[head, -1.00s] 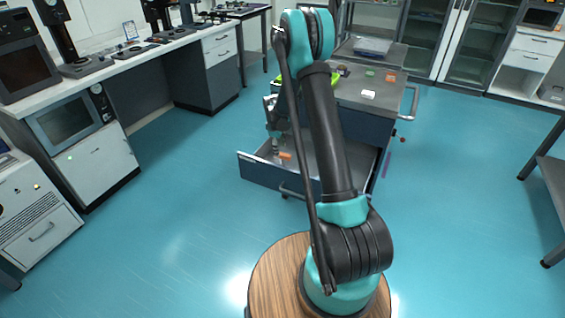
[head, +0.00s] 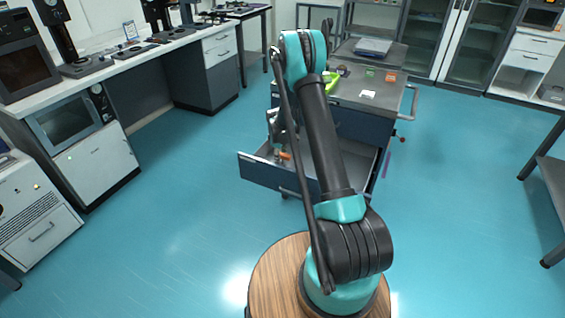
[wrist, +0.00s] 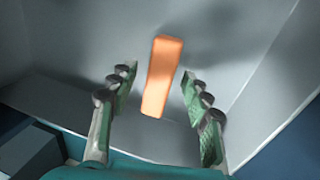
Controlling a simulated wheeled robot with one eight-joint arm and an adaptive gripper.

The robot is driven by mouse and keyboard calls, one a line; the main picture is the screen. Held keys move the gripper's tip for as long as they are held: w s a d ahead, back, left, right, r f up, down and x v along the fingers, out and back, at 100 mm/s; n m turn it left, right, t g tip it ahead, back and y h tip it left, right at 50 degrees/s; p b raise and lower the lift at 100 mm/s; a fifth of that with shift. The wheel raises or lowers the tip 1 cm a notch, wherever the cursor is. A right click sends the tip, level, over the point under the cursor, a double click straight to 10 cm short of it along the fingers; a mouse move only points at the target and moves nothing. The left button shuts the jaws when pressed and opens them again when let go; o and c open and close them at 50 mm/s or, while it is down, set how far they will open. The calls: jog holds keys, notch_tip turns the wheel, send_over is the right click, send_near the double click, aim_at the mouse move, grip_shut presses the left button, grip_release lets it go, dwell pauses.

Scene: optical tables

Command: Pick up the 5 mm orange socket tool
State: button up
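The orange socket tool (wrist: 162,77) lies in the open drawer (head: 262,172) as a long orange block. In the wrist view it sits between the fingers of my gripper (wrist: 158,78), slightly tilted, with a visible gap to each finger. My gripper is open and empty, with green ribbed pads on both sides. In the head view the orange tool (head: 284,155) is a small patch just below my gripper (head: 278,148). My arm hides part of the drawer there. The size marking is not readable.
The drawer's grey walls rise close around my gripper in the wrist view. The cart top (head: 350,92) holds a green item (head: 331,84) and small boxes, including a white one (head: 368,94).

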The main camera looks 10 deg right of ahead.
grip_shut()
jog(key=shift+r, duration=0.15)
